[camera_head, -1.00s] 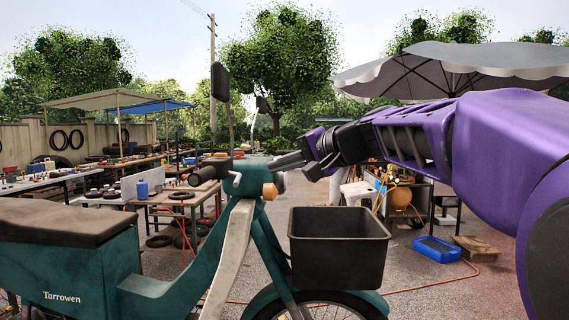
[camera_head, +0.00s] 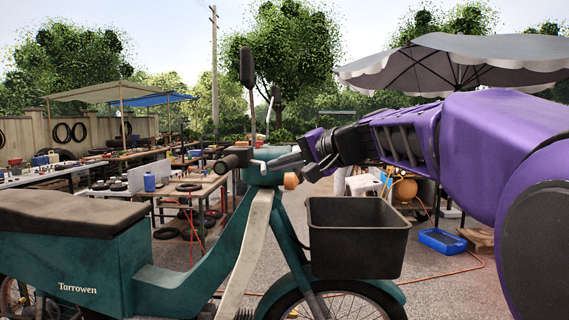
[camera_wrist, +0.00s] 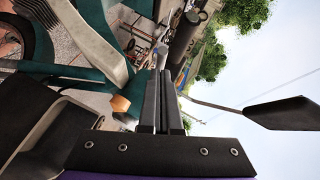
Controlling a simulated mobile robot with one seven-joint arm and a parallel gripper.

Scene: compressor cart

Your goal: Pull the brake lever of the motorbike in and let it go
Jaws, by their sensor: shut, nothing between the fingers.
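The teal motorbike (camera_head: 200,268) stands across the head view, with its dark handlebar grip (camera_head: 232,159) near the middle. The silver brake lever (camera_head: 257,166) shows in front of the grip. In the wrist view the lever's rounded end (camera_wrist: 162,49) shows just beyond my fingertips, with the dark grip (camera_wrist: 190,32) behind it. My gripper (camera_head: 274,163) reaches in from the right at handlebar height. Its two fingers also show in the wrist view (camera_wrist: 161,74), shut together with nothing between them. I cannot tell whether the fingertips touch the lever.
A mirror (camera_head: 247,68) rises on a stalk above the handlebar; it is close on the right in the wrist view (camera_wrist: 284,114). An orange indicator (camera_head: 291,181) and a black basket (camera_head: 358,238) lie below my gripper. Worktables (camera_head: 180,194) stand behind.

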